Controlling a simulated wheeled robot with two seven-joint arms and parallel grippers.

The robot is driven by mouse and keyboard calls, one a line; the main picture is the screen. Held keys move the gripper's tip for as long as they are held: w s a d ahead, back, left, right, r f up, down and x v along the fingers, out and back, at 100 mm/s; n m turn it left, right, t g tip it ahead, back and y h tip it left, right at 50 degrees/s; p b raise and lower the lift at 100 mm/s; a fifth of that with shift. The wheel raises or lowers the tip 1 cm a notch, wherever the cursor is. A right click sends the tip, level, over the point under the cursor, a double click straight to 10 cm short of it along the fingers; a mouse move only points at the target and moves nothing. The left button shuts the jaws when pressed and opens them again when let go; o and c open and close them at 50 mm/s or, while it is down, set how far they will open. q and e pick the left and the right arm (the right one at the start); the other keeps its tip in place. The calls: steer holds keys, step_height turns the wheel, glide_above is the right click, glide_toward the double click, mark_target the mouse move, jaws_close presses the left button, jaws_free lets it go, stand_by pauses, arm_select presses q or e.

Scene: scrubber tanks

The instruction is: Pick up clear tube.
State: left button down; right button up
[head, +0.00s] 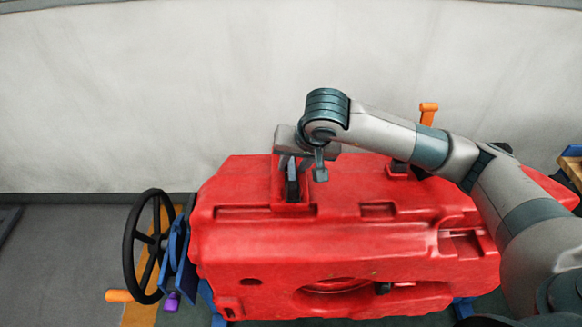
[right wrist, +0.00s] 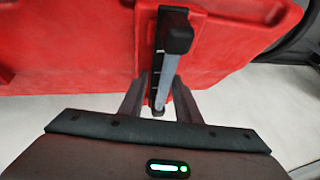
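The tube (right wrist: 167,80) shows in the right wrist view as a slim grey, see-through-looking shaft with a black cap, in a slot of the red tank (right wrist: 90,55). In the head view it seems to be the dark upright piece (head: 293,188) at the tank's top edge. My right gripper (head: 302,172) is open above the tank's top, its fingers apart. In the right wrist view the fingers (right wrist: 160,85) stand on either side of the tube's near end, with gaps beside it. Whether they touch it I cannot tell. My left gripper is not in view.
The red tank (head: 340,250) fills the middle of the head view. A black handwheel (head: 130,245) with an orange handle stands at its left by a blue bracket (head: 178,245). An orange post (head: 428,114) stands behind the tank. A pale wall (head: 150,90) closes the back.

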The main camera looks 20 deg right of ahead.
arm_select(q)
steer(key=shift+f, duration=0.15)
arm_select(e)
jaws_close()
steer(key=shift+r, duration=0.1)
